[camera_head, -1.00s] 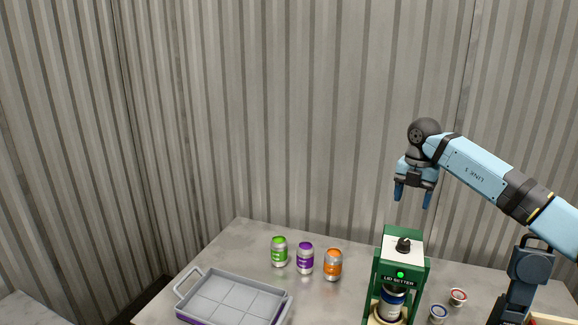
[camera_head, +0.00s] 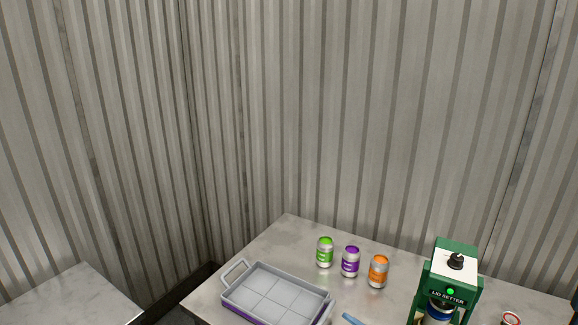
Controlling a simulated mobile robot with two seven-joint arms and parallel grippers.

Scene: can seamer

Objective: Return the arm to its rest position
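Neither of my grippers shows clearly in the head view. A small light-blue piece (camera_head: 352,319) pokes in at the bottom edge, right of the tray; its colour matches my arm, but I cannot tell which part it is. The green lid setter (camera_head: 472,283) stands at the lower right with its green light lit. A can with a blue band (camera_head: 438,314) sits inside it, partly cut off by the bottom edge.
Green (camera_head: 325,253), purple (camera_head: 350,262) and orange (camera_head: 378,272) cans stand upright in a row on the grey table (camera_head: 288,228). A grey divided tray (camera_head: 241,283) is at the front left, its visible compartments empty. A red-rimmed lid (camera_head: 511,318) lies right of the lid setter.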

